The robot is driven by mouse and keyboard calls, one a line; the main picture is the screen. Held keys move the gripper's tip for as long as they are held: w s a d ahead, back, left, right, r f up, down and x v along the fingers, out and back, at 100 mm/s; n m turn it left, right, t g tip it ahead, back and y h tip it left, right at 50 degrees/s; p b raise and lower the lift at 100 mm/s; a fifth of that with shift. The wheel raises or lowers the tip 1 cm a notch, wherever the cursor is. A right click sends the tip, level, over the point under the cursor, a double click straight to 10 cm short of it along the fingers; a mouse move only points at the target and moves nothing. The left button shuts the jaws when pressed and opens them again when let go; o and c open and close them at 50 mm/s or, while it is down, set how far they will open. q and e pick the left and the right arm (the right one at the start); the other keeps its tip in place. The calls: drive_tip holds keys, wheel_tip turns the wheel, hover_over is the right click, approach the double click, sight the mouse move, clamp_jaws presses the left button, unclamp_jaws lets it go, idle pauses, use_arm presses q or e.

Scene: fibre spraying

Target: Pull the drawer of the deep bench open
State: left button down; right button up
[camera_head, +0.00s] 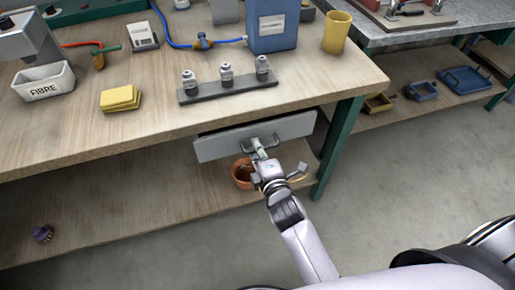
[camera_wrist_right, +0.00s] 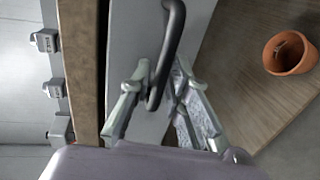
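The deep bench (camera_head: 150,120) has a grey drawer front (camera_head: 220,147) under its top at the right end. It also shows in the right wrist view (camera_wrist_right: 132,45). The drawer's bar handle (camera_wrist_right: 171,35) is dark grey. My right gripper (camera_head: 259,150) is at this handle. In the wrist view its fingers (camera_wrist_right: 160,90) are on both sides of the bar and look closed on it. A dark gap shows behind the drawer's top edge; I cannot tell how far out the drawer is. My left gripper is not in view.
An orange pot (camera_head: 240,174) stands on the lower shelf (camera_head: 130,215) below the drawer, close to my right gripper. A green bench leg (camera_head: 338,145) is right of the drawer. A rack with several fittings (camera_head: 228,88) sits above on the benchtop. The floor in front is clear.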

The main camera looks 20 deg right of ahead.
clamp_jaws()
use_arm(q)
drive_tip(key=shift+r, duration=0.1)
use_arm(e)
drive_tip(key=shift+s, duration=0.1)
idle(0.4)
